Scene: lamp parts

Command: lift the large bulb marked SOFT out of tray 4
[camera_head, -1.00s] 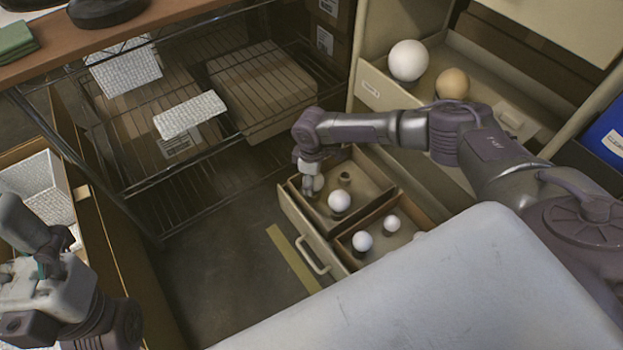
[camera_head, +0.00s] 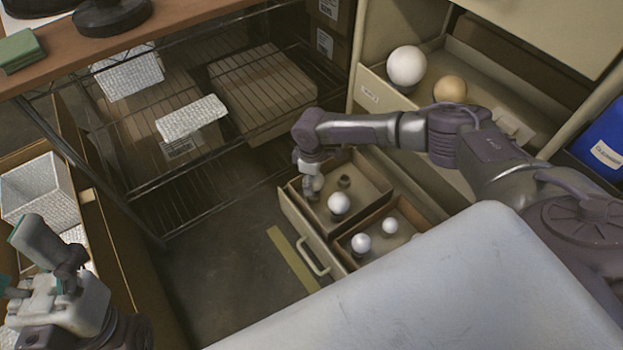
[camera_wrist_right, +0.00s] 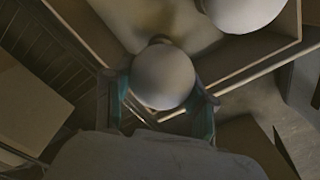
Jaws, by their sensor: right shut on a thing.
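My right gripper (camera_head: 314,190) is shut on a pale round bulb (camera_wrist_right: 163,76) at the far left corner of the open drawer tray (camera_head: 362,204). In the right wrist view the bulb sits between the two teal-padded fingers, near the tray wall. No SOFT mark or tray number is readable. I cannot tell whether the bulb is clear of the tray floor. Another white bulb (camera_head: 339,203) stands beside it, and part of it shows in the wrist view (camera_wrist_right: 245,8). My left gripper (camera_head: 32,262) is open and empty at the lower left, over a box.
The adjoining nearer compartment holds smaller white bulbs (camera_head: 361,243). An upper drawer holds a large white globe (camera_head: 406,66) and a tan one (camera_head: 450,89). A wire rack (camera_head: 200,190) stands left of the drawers. A cardboard box (camera_head: 130,270) stands at the left.

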